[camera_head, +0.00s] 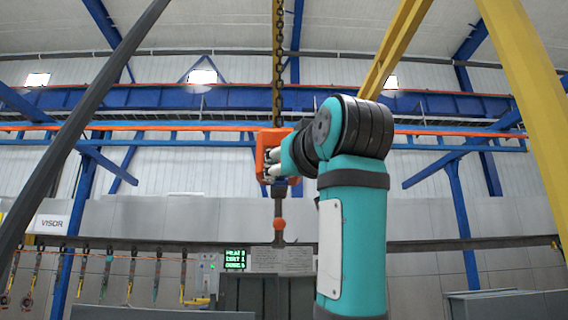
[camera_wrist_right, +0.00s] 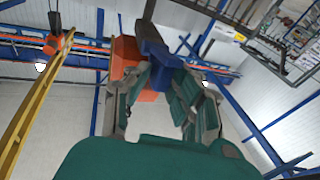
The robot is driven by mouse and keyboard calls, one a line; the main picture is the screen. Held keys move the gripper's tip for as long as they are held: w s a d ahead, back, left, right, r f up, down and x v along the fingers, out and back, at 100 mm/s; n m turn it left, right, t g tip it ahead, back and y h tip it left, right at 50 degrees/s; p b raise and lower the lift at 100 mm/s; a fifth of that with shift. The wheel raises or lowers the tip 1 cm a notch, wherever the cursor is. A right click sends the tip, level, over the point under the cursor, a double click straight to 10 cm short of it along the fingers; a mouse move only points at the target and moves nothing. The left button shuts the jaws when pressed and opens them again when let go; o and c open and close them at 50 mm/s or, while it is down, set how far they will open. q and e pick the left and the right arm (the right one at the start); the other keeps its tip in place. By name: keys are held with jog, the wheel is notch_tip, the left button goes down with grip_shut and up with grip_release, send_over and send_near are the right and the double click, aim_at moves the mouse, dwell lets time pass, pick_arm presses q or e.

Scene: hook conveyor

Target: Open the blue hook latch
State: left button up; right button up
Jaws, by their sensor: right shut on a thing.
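An orange hook block (camera_head: 262,150) hangs on a dark chain (camera_head: 278,60) in the middle of the head view. A dark stem with an orange ball (camera_head: 279,224) hangs below it. In the wrist view the orange block (camera_wrist_right: 124,52) is beside the blue hook latch (camera_wrist_right: 153,44). My right gripper (camera_head: 270,165) is at the block, reaching in from the right. In the wrist view its two fingers (camera_wrist_right: 158,82) are on either side of the latch's lower end and shut on it. The exact contact is partly hidden. My left gripper is out of view.
A yellow beam (camera_head: 525,80) stands at the right and a dark slanted pole (camera_head: 75,130) at the left. Several slings (camera_head: 131,275) hang at lower left. A control panel with a green display (camera_head: 235,259) is behind. Open air surrounds the block.

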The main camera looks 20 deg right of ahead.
jog(key=shift+w+r+g+p, duration=0.15)
jog(key=shift+r+g+p, duration=0.25)
jog(key=shift+r+p, duration=0.4)
jog(key=shift+w+f+p, duration=0.1)
jog(key=shift+f+p, duration=0.1)
jog(key=shift+p, duration=0.1)
grip_shut()
